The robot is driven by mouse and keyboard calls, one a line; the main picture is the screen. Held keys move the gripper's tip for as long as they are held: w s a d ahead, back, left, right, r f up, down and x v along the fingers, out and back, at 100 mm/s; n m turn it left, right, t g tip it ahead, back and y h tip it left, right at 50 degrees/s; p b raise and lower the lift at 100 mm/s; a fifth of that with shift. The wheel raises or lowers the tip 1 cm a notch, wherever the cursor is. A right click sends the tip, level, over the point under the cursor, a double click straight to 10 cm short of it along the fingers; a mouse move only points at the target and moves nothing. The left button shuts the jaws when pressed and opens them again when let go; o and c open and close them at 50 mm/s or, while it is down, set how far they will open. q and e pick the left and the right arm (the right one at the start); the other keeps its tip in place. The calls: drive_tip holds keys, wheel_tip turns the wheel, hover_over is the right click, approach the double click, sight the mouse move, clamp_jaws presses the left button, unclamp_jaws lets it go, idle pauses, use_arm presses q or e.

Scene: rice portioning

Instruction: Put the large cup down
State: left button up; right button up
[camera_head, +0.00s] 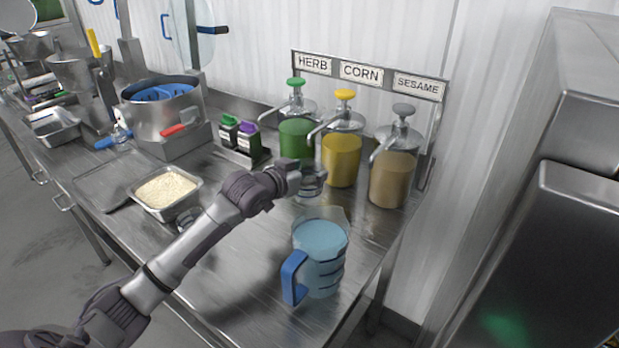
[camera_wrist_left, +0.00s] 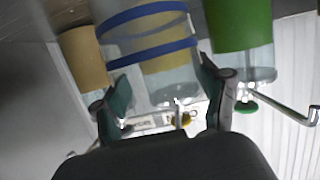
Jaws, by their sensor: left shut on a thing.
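My left gripper (camera_head: 306,178) is shut on a clear cup with blue bands, the large cup (camera_wrist_left: 148,27). In the head view the cup (camera_head: 310,191) is partly hidden by the gripper, in front of the corn and herb dispensers. In the left wrist view the fingers (camera_wrist_left: 164,88) press on either side of its wall. The cup looks empty and see-through. Whether its base touches the steel table (camera_head: 225,275) cannot be told. My right gripper is not in view.
A jug (camera_head: 322,260) with a blue handle stands near the front right. Herb (camera_head: 296,138), corn (camera_head: 341,158) and sesame (camera_head: 392,178) dispensers stand behind. A metal pan of rice (camera_head: 197,180) is at left. Bare table lies between pan and jug.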

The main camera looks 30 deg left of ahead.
use_arm(q)
drive_tip(key=shift+w, duration=0.4)
drive_tip(key=shift+d+f, duration=0.1)
drive_tip(key=shift+f, duration=0.25)
wheel_tip(320, 180, down, 2)
drive_tip(key=shift+f+p, duration=0.15)
drive_tip(key=shift+p, duration=0.15)
drive_tip(key=shift+f, duration=0.25)
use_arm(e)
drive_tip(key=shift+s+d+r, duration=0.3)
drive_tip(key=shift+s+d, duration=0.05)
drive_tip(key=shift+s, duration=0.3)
use_arm(q)
drive_tip(key=shift+f, duration=0.15)
drive_tip(key=o, duration=1.1)
drive_tip(key=shift+o, duration=0.2)
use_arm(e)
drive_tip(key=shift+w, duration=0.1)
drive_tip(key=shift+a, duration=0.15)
